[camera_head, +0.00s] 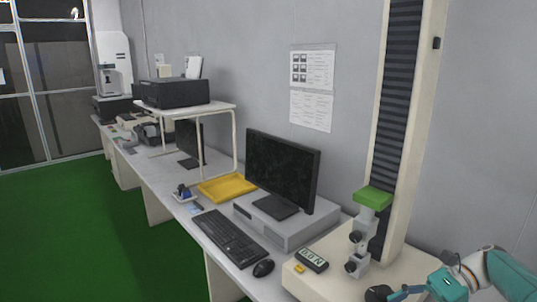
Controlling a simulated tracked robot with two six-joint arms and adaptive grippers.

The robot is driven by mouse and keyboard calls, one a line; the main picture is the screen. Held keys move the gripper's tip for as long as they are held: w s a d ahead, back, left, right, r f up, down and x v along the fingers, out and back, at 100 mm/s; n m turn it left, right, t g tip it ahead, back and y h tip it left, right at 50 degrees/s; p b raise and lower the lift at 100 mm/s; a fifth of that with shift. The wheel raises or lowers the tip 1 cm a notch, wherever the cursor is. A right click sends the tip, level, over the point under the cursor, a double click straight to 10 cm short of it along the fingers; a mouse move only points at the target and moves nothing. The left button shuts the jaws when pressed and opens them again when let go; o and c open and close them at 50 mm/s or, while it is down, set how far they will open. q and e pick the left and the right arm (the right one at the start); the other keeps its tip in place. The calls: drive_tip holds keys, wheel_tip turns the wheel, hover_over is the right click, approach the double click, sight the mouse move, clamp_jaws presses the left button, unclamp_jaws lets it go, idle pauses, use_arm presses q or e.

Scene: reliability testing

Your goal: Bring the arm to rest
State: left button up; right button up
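My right arm (475,275), teal, white and grey, comes in at the bottom right corner beside the base of a tall test machine (412,130). My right gripper (402,293) is only partly seen at its end, low at the bottom edge, dark and small. I cannot tell whether its fingers are open or shut, or whether it touches the machine's base. My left arm and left gripper are not in view.
A long white bench (160,175) runs along the wall. It carries a monitor (282,170), a keyboard (230,236), a mouse (263,268), a yellow tray (226,188) and a printer (175,93) on a raised shelf. The green floor (60,230) at left is clear.

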drive_tip(key=s+a+f+n+g+h, duration=0.1)
drive_tip(key=s+a+f+g+h, duration=0.1)
drive_tip(key=s+a+f, duration=0.5)
drive_tip(key=s+a+f+g+h, duration=0.15)
drive_tip(key=s+a+f, duration=0.25)
drive_tip(key=a+f, duration=0.7)
drive_tip(key=s+f+n+t+h, duration=0.2)
drive_tip(key=s+f+n+h, duration=0.45)
drive_tip(key=s+f, duration=0.8)
drive_tip(key=w+d+f+n+t, duration=0.1)
drive_tip(key=w+f+n+t, duration=0.1)
drive_tip(key=w+n+t, duration=0.3)
drive_tip(key=shift+w+d+f+n+y, duration=0.2)
drive_tip(key=shift+n+y, duration=0.1)
drive_tip(key=shift+n, duration=0.25)
